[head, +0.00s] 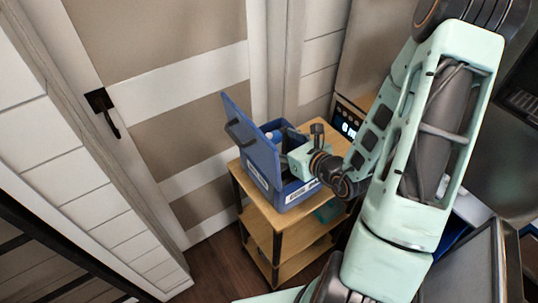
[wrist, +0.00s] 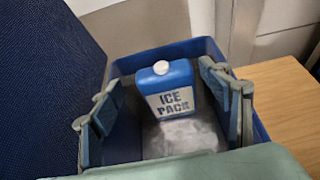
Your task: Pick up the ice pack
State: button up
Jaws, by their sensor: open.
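The ice pack (wrist: 170,92) is a blue flat bottle with a white cap and a white label reading "ICE PACK". In the wrist view it stands inside a blue box, against the far wall. The blue box (head: 262,163) sits on a wooden shelf cart with its lid (head: 237,124) raised at the left. My gripper (wrist: 168,115) is open, its two fingers reaching into the box, one at each side of the ice pack and nearer the camera. The fingers look apart from the pack. In the head view my gripper hides most of the box's inside.
The wooden cart (head: 262,238) has lower shelves, with a teal item (head: 328,211) on one. Its bare top (wrist: 288,95) shows right of the box. A door with a dark handle (head: 104,108) stands behind at the left. A dark panel (head: 347,120) is behind the cart.

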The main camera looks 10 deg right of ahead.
aim_at(269, 135)
jog(key=shift+w+a, duration=0.1)
jog(key=shift+w+f, duration=0.1)
jog(key=shift+w, duration=0.15)
jog(key=shift+p+x, duration=0.35)
jog(key=shift+x, duration=2)
jog(key=shift+f, duration=0.2)
jog(key=c, duration=1.5)
jog(key=shift+c, duration=0.8)
jog(key=shift+r, duration=0.2)
